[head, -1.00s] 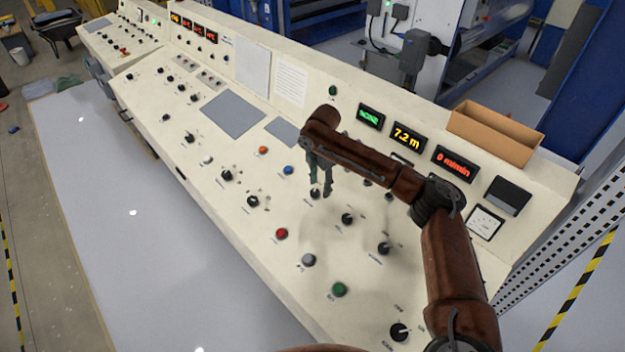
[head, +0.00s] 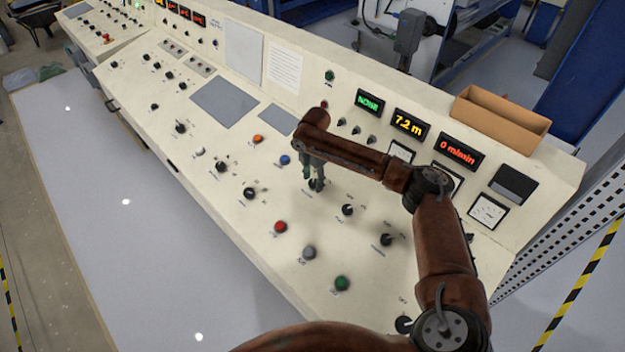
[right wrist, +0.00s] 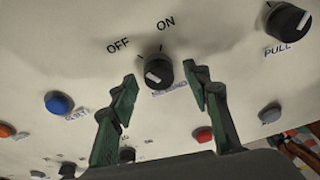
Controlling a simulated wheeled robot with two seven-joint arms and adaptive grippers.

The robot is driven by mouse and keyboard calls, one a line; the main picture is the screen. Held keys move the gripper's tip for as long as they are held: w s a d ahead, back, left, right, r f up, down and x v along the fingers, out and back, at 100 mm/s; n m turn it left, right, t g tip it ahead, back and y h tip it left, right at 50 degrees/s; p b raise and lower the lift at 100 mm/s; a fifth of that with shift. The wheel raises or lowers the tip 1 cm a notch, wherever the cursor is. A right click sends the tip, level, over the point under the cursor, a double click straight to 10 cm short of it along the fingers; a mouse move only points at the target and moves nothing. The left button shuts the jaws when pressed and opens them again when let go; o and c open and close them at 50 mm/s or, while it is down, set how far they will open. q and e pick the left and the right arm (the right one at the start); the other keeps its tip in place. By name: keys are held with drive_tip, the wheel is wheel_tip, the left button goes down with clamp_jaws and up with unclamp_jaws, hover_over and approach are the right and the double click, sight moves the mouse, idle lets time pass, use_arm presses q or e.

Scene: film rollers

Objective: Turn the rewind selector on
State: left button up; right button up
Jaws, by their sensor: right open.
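The rewind selector (right wrist: 158,72) is a black round knob with a white mark, on the cream console. OFF and ON are printed beside it, and its own label is small and hard to read. The white mark shows on the side toward the OFF half, but I cannot tell its exact setting. In the head view the knob (head: 317,185) sits under my right gripper (head: 315,178). In the right wrist view my right gripper (right wrist: 160,84) is open, with its green fingertips on either side of the knob, apparently without gripping it. My left gripper is not in view.
A blue button (head: 285,160) and an orange button (head: 258,139) lie left of the gripper. The PULL knob (right wrist: 288,20) and a red button (head: 280,227) are also close. Lit displays (head: 410,125) and an open cardboard box (head: 500,120) stand toward the back.

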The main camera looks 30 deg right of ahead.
drive_tip(key=c, duration=1.2)
drive_tip(key=shift+o, duration=0.2)
drive_tip(key=shift+r+p, duration=0.1)
drive_tip(key=shift+p, duration=0.3)
drive_tip(key=m+t+p, duration=0.1)
drive_tip(key=m+p, duration=0.3)
drive_tip(key=p, duration=0.3)
drive_tip(key=m+t+p, duration=0.1)
drive_tip(key=m+p, duration=0.4)
drive_tip(key=p, duration=0.3)
drive_tip(key=shift+s+r, duration=0.1)
drive_tip(key=shift+s, duration=0.05)
use_arm(q)
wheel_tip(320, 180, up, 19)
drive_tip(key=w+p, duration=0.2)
drive_tip(key=p, duration=0.1)
use_arm(e)
drive_tip(key=shift+a+f+m+h, duration=0.15)
drive_tip(key=shift+m+h, duration=0.25)
drive_tip(key=shift+m, duration=1.1)
drive_tip(key=o, duration=1.2)
drive_tip(key=shift+c, duration=0.2)
